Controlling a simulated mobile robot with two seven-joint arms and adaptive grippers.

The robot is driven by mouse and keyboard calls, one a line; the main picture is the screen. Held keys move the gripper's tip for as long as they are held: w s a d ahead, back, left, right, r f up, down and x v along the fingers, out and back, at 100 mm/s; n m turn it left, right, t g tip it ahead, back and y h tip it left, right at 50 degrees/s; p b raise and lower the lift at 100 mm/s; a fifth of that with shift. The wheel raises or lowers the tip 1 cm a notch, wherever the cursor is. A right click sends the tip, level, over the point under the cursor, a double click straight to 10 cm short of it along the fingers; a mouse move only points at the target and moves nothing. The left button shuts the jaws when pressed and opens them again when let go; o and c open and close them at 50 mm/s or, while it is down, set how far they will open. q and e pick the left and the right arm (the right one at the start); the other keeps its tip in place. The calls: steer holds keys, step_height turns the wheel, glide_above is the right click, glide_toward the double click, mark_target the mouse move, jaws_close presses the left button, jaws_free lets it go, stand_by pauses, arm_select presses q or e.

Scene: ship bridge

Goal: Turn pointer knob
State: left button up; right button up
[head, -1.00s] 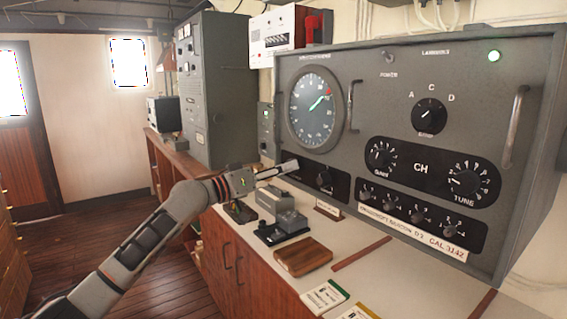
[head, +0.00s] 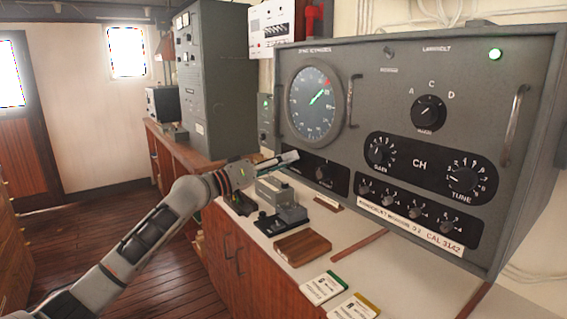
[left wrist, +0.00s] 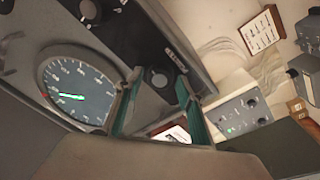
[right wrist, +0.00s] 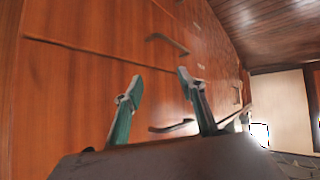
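The grey instrument console (head: 390,95) carries several black pointer knobs. One small dark knob (head: 322,173) is on the strip below the round dial. A larger knob (head: 428,112) sits among the letters A, C and D. My left gripper (head: 290,158) is in front of the console below the dial, up and left of the small knob. My right gripper (right wrist: 160,78) is open and empty, facing wooden drawers.
Below the console, the counter (head: 360,265) holds a telegraph-like key (head: 283,220), a wooden block (head: 303,245) and small booklets (head: 323,288). The round dial (head: 314,103) is close above the left gripper. A handle (head: 514,125) sticks out at the console's right.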

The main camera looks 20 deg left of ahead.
arm_select(q)
steer(key=shift+f, duration=0.1)
steer(key=v, duration=1.2)
stand_by(0.4)
steer(key=s+d+f+g+y, duration=0.1)
steer(key=s+d+f+y, duration=0.1)
steer(key=f, duration=0.8)
steer(key=s+d+f+y, duration=0.1)
steer(key=s+d+f, duration=0.15)
steer(key=f, duration=0.85)
steer(key=s+d+f+g+y, duration=0.1)
steer(key=s+f+y, duration=0.15)
steer(key=f, duration=0.75)
steer(key=s+d+f+m+g+y, duration=0.2)
steer(key=s+d+f+m+y, duration=0.1)
steer(key=s+f, duration=2)
steer(key=s+y, duration=0.1)
steer(key=s, duration=0.3)
steer(key=shift+s+f, duration=0.2)
steer(key=shift+f, duration=0.05)
steer(key=shift+y, duration=0.25)
